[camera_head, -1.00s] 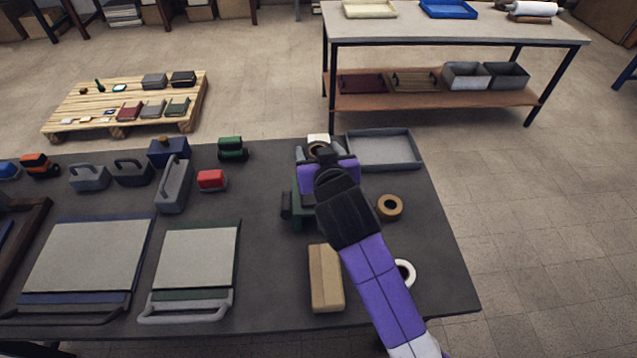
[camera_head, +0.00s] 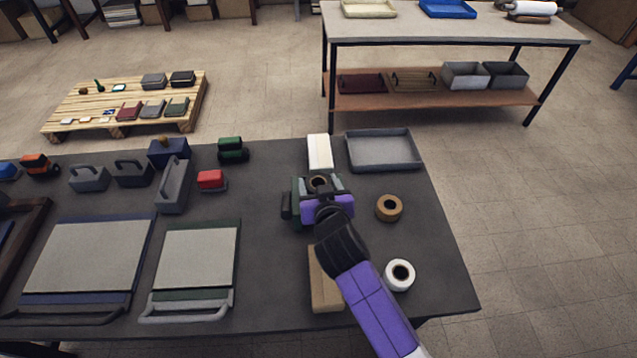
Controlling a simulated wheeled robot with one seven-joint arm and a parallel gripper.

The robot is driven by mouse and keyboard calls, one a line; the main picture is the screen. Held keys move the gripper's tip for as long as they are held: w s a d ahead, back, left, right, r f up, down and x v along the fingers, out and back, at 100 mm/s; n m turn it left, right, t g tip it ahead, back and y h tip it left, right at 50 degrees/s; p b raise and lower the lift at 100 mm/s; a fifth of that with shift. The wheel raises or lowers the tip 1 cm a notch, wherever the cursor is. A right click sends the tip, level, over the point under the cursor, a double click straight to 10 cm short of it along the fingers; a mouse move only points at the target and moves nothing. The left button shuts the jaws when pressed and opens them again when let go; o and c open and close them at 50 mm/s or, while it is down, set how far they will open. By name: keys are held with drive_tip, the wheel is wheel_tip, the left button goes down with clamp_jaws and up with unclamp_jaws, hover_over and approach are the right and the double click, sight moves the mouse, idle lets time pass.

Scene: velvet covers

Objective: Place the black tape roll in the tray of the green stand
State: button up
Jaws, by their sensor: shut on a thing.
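The black tape roll (camera_head: 317,183) shows as a dark ring with a brown core at the front of my gripper (camera_head: 321,188). My gripper is shut on it. The green stand (camera_head: 298,212) is on the dark table, directly below and around my gripper in the picture. My purple and black wrist hides much of the stand, including its tray. I cannot tell whether the roll touches the tray or hangs above it.
A tan tape roll (camera_head: 389,208) and a white tape roll (camera_head: 400,275) lie to the right. A white block (camera_head: 319,152) and a grey tray (camera_head: 384,165) are behind. A tan box (camera_head: 325,291) lies in front, partly under my arm. Free table surface lies left of the stand.

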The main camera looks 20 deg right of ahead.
drive_tip(key=shift+f, duration=0.2)
drive_tip(key=o, duration=1.4)
drive_tip(key=shift+r, duration=0.35)
drive_tip(key=b+v, duration=0.1)
drive_tip(key=v, duration=1.1)
drive_tip(key=shift+f, duration=0.1)
drive_tip(key=shift+s, duration=0.1)
